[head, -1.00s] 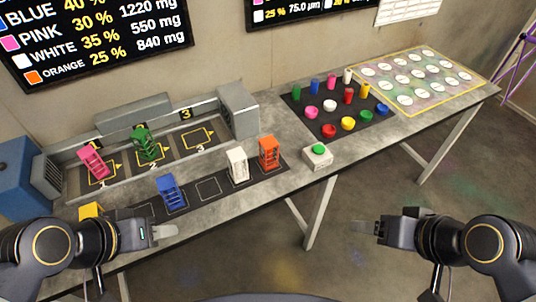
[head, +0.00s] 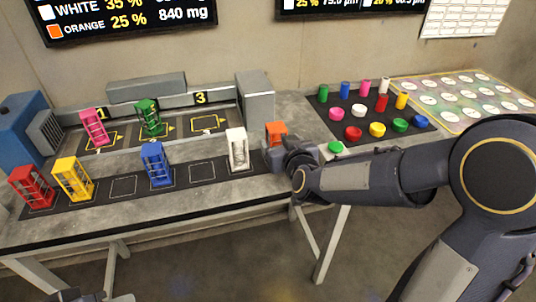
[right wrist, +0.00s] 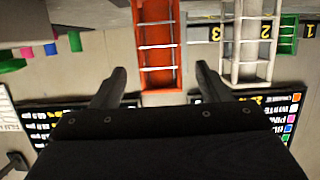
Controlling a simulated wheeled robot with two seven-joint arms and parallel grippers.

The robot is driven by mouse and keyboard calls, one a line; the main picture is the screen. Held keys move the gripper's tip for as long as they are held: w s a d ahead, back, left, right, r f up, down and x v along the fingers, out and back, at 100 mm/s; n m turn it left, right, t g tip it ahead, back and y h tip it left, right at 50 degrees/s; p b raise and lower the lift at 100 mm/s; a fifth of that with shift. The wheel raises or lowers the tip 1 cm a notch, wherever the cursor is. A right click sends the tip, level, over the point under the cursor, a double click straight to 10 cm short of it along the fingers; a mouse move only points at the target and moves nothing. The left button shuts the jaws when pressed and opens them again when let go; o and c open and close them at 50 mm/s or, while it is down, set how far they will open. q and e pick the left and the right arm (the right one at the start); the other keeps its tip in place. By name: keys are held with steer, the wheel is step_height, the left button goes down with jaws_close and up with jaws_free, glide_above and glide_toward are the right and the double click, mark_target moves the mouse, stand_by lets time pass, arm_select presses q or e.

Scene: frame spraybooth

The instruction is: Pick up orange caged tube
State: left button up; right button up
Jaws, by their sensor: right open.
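The orange caged tube (head: 277,130) stands at the right end of the dark strip on the bench, its lower part hidden behind my right gripper (head: 278,157). In the right wrist view the orange caged tube (right wrist: 158,45) appears centred between the two spread fingers of my right gripper (right wrist: 160,76). The fingers are open, one on each side of it in the picture. I cannot tell whether either touches it. Part of my left gripper (head: 95,297) shows at the bottom edge of the head view, mostly cut off.
A white caged tube (head: 238,149) stands close left of the orange one, also in the wrist view (right wrist: 250,40). Blue (head: 156,164), yellow (head: 73,179) and red (head: 32,187) ones stand farther left.

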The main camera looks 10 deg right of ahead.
steer(key=x, duration=0.6)
steer(key=shift+w+r, duration=0.15)
steer(key=shift+w, duration=0.2)
steer(key=c, duration=1.2)
